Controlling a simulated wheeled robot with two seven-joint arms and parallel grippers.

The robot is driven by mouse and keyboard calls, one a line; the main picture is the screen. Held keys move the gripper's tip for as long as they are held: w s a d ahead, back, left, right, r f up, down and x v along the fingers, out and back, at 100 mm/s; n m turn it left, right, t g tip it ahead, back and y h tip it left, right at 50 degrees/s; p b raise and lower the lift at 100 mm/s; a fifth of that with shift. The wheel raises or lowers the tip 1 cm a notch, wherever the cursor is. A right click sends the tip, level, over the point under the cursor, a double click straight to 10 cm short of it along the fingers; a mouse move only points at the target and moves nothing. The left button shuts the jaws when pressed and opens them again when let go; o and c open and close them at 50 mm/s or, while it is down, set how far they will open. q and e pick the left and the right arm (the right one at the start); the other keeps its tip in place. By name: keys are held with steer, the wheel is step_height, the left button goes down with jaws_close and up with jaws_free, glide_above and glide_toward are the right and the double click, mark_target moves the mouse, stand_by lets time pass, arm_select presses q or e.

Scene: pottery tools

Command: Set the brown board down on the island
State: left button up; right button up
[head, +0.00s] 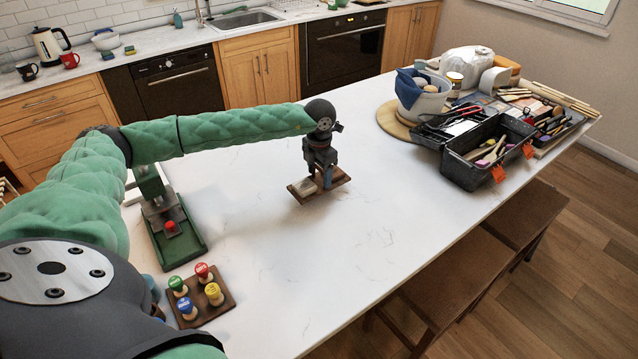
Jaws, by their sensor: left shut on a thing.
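The brown board (337,183) is a small flat wooden piece over the middle of the white island top (390,240). My left gripper (325,182) points down and is shut on the brown board. The gripper hides part of the board, and a pale patch shows on its left half. The board looks close to the island top; I cannot tell whether it touches. My right gripper is not in view.
A dark wooden block (220,306) with several coloured knobs and a green press (186,240) stand at the left. A black toolbox (470,172) and a blue-and-white bowl (425,100) stand at the right. The island around the board is clear.

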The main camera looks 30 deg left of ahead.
mark_target(319, 181)
arm_select(q)
steer(key=shift+a+f, duration=0.1)
steer(key=shift+f, duration=0.4)
step_height(319, 181, down, 2)
steer(key=shift+f, duration=0.5)
steer(key=shift+f+b, duration=0.1)
steer(key=shift+b, duration=0.25)
steer(key=o, duration=0.8)
steer(key=shift+o, duration=1.2)
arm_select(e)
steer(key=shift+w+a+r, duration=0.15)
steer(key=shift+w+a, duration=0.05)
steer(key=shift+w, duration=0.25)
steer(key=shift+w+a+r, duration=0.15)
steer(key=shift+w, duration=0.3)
